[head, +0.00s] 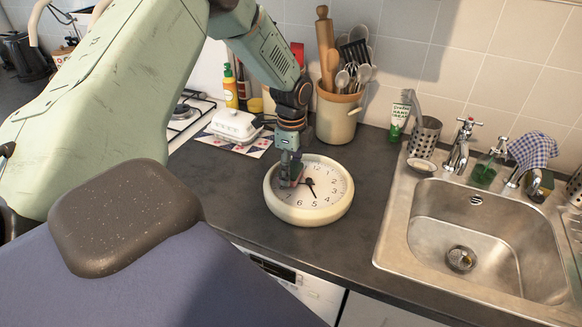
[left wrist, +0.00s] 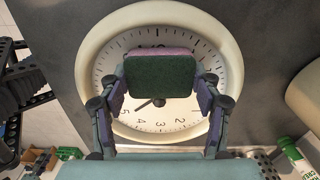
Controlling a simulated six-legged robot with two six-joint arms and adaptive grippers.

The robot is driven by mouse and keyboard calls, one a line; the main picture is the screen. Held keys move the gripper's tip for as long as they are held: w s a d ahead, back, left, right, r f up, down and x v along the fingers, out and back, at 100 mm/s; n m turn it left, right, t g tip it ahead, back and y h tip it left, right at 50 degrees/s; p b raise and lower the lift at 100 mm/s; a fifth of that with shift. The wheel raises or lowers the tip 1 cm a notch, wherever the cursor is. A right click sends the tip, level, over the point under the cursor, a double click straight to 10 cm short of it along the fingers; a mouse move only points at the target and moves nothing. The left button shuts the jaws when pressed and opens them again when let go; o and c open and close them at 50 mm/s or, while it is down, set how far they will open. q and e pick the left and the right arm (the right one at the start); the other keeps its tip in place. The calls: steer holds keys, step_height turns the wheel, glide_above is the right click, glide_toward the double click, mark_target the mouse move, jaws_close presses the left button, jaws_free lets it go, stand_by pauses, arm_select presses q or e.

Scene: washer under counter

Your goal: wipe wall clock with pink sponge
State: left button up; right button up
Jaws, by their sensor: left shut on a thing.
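The wall clock (head: 322,200) lies face up on the dark counter, with a cream rim and a white dial. My left gripper (head: 292,175) comes down over the left part of its dial. In the left wrist view the gripper (left wrist: 160,90) is shut on the pink sponge (left wrist: 160,73), which shows a dark green pad and a thin pink edge. The sponge is over the clock (left wrist: 88,60) face and hides part of it. I cannot tell for sure whether it touches the dial. My right gripper is not in view.
A utensil crock (head: 337,115) stands behind the clock. A white butter dish (head: 236,124) and bottles are to the back left. A steel sink (head: 480,235) with tap and soap bottle is on the right. The counter in front of the clock is clear.

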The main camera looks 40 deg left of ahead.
arm_select(q)
steer(key=shift+s+d+r, duration=0.15)
steer(key=shift+r, duration=0.05)
steer(key=shift+f, duration=0.3)
stand_by(0.3)
steer(key=shift+f, duration=0.25)
steer(key=shift+w+a+b, duration=0.2)
steer(key=shift+w+b, duration=0.15)
steer(key=shift+b, duration=0.15)
